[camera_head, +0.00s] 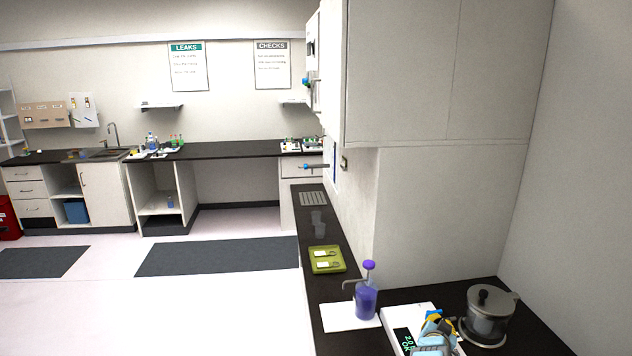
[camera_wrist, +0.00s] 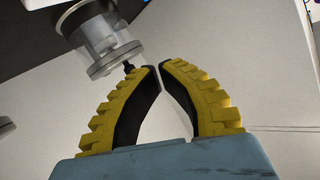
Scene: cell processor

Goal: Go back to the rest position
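My gripper (camera_head: 434,320) is low in the head view, above or beside a white device with a dark display on the dark counter. In the wrist view its yellow, black-padded fingers (camera_wrist: 160,66) lean together, with their tips almost meeting. Nothing shows between them. A grey metallic cylinder with a round flange and small dark stub (camera_wrist: 103,55) lies beyond the fingertips, apart from them as far as I can tell; it may be the lidded metal pot (camera_head: 485,312) right of my gripper in the head view.
A purple pump bottle (camera_head: 366,302) stands on a white mat (camera_head: 340,318), left of my gripper. A green tray (camera_head: 326,259) and clear beakers (camera_head: 318,227) stand farther along the counter. A wall cabinet (camera_head: 430,75) overhangs behind. Open floor (camera_head: 220,315) lies left.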

